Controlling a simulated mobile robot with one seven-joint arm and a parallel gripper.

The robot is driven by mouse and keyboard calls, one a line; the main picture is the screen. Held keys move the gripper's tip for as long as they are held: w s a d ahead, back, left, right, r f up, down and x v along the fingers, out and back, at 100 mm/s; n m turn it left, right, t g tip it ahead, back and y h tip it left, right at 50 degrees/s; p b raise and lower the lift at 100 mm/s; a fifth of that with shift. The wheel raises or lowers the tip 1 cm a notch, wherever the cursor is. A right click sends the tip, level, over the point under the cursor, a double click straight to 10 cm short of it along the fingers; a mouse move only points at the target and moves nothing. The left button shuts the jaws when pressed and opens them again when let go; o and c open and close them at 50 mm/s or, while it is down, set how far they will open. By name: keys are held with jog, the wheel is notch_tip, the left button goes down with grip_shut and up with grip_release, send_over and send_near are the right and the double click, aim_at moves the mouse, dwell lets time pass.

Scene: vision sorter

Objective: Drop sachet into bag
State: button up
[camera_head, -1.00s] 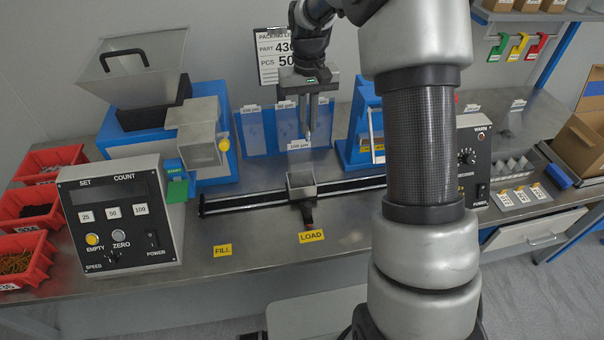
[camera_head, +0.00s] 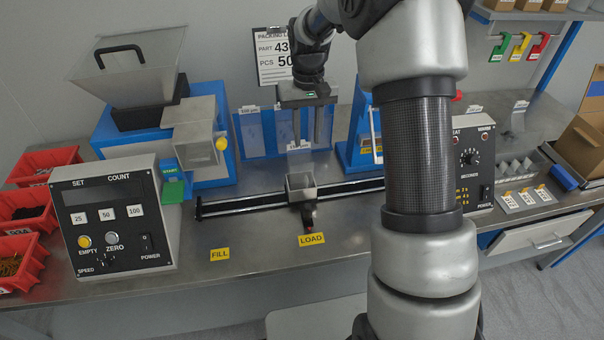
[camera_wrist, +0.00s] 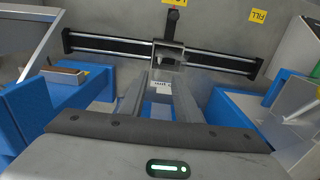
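My gripper (camera_head: 307,143) points down over the blue rack behind the rail. Its two fingers stand apart with nothing visible between them; the wrist view shows them too (camera_wrist: 160,105). The rack holds blue, see-through panels (camera_head: 250,133) with small white labels; I cannot tell whether these are bags. A small open metal cup (camera_head: 300,188) sits on the rail carriage in front of the gripper; it also shows in the wrist view (camera_wrist: 168,56). I cannot identify a sachet for certain; small pale pieces lie in a tray (camera_head: 541,151) at the right.
A black rail (camera_head: 240,206) crosses the bench behind the yellow FILL (camera_head: 220,254) and LOAD (camera_head: 312,239) labels. A counter box (camera_head: 115,215) and blue feeder (camera_head: 110,135) stand left, red bins (camera_head: 25,250) farther left. A heat-sealer control box (camera_head: 477,165) stands right, partly behind my arm.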

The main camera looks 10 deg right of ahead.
notch_tip(320, 180, up, 17)
jog(key=p, duration=0.2)
jog(key=shift+r, duration=0.2)
dwell(0.4)
jog(key=s+r+t+p, duration=0.3)
jog(key=s+r+p, duration=0.1)
jog(key=s+r, duration=0.85)
jog(key=s+f+t+p, duration=0.2)
jog(key=s+p, duration=0.1)
jog(key=s, duration=1.3)
jog(key=shift+s+f+t, duration=0.25)
jog(key=shift+f+t, duration=0.05)
jog(key=shift+f, duration=0.1)
